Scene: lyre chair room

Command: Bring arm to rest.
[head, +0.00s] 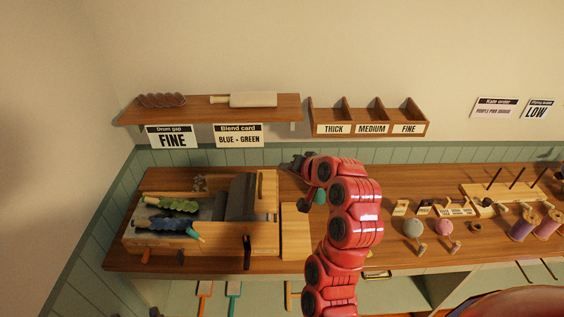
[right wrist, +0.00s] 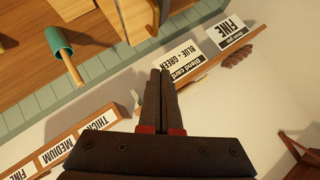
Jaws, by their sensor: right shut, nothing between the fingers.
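My right arm is red and reaches up over the middle of the bench in the head view. My right gripper (head: 298,163) is at its far end, near the back edge of the bench, just right of the wooden drum machine (head: 262,238). In the right wrist view the two dark fingers of the right gripper (right wrist: 161,75) are together with nothing between them. They point toward the wall signs and the bench edge. My left gripper is not in view.
A wall shelf (head: 210,109) and a THICK/MEDIUM/FINE rack (head: 368,129) hang above the bench. Green and blue fibre lies on the machine at left. A teal-ended tool (right wrist: 58,43) is near my gripper. Balls, spools and pegs stand at right.

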